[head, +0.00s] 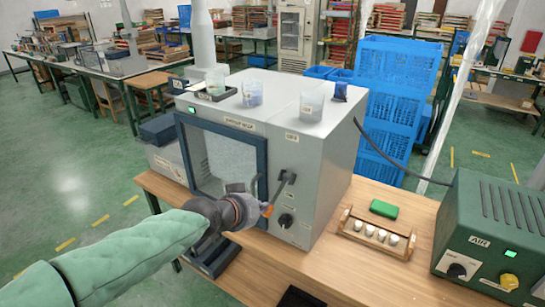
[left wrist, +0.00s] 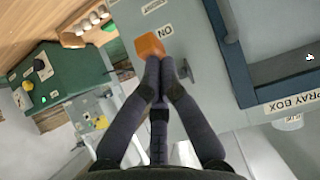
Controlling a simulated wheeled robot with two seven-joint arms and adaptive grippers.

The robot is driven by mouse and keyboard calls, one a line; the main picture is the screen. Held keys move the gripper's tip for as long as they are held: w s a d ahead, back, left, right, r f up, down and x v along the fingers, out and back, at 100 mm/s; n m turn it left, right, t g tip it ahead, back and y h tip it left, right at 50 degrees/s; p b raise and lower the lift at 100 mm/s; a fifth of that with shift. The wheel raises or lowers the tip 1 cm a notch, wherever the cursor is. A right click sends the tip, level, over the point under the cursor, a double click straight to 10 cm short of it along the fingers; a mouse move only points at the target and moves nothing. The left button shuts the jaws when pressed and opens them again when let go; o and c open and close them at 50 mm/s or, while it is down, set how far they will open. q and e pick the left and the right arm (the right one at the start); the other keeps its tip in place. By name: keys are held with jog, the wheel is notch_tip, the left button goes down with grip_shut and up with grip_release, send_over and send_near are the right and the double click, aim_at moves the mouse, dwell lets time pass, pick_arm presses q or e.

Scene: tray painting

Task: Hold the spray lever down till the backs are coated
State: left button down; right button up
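The grey spray box (head: 313,190) stands on the wooden bench. Its dark-framed window (head: 218,160) looks pale and hazy; I cannot make out any backs inside. On its front, a dark lever (head: 286,182) slants down to the left, with an orange end (head: 267,211). My left gripper (head: 258,209) is at this orange end, in front of the box. In the left wrist view the fingers (left wrist: 163,66) are drawn together, with the orange block (left wrist: 150,45) just beyond their tips. Nothing shows between them, and I cannot tell whether they touch it. My right gripper is not in view.
A dark knob (head: 285,221) sits below the lever. To the right are a wooden rack (head: 372,246) with white pieces, a green block (head: 384,208) and a green AIR unit (head: 490,225) with a lit lamp. Clear cups (head: 311,105) stand on the box. The bench front is mostly clear.

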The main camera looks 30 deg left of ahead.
pick_arm(q)
jog(key=shift+d+f, duration=0.15)
jog(key=shift+f, duration=0.2)
dwell(0.5)
